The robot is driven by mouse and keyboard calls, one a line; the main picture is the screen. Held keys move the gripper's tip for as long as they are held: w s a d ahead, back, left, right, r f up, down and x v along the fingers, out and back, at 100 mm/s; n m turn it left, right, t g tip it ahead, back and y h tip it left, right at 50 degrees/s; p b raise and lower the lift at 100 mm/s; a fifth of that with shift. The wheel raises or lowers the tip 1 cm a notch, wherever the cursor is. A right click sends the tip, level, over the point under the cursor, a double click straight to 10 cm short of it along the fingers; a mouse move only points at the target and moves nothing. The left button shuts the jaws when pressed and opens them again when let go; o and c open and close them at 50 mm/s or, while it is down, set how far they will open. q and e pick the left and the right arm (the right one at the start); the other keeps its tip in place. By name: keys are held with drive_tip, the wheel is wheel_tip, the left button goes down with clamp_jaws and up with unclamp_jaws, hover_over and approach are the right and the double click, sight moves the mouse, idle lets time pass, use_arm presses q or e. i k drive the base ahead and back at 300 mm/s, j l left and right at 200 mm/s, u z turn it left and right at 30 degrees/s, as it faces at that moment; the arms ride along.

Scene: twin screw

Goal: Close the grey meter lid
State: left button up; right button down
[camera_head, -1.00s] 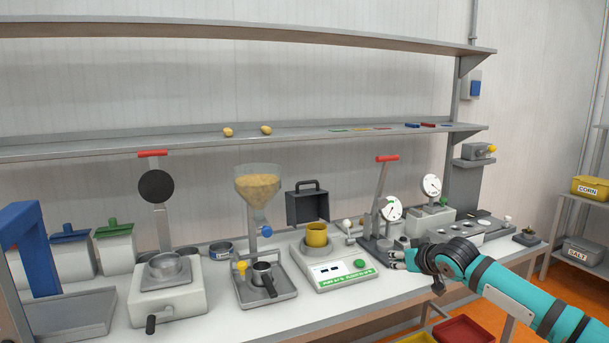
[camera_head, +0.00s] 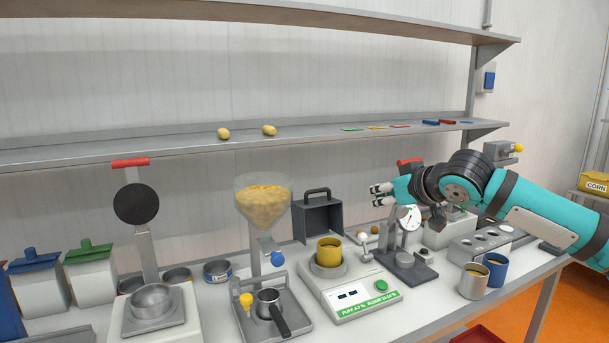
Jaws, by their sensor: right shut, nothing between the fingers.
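A yellow cup (camera_head: 329,251) sits in the meter's round well. My right gripper (camera_head: 376,195) is shut and empty, to the right of the lid and a little above it, pointing left and apart from it. My left gripper is out of view.
A lever press with a dial (camera_head: 406,262) stands right of the meter, below my right arm. A funnel (camera_head: 263,205) of yellow grain stands left. A grey cup (camera_head: 473,282) and a blue cup (camera_head: 495,270) stand at right. A shelf (camera_head: 330,137) runs behind.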

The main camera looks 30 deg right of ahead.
sight(315, 216)
drive_tip(key=i+l, duration=0.1)
drive_tip(key=i, duration=0.75)
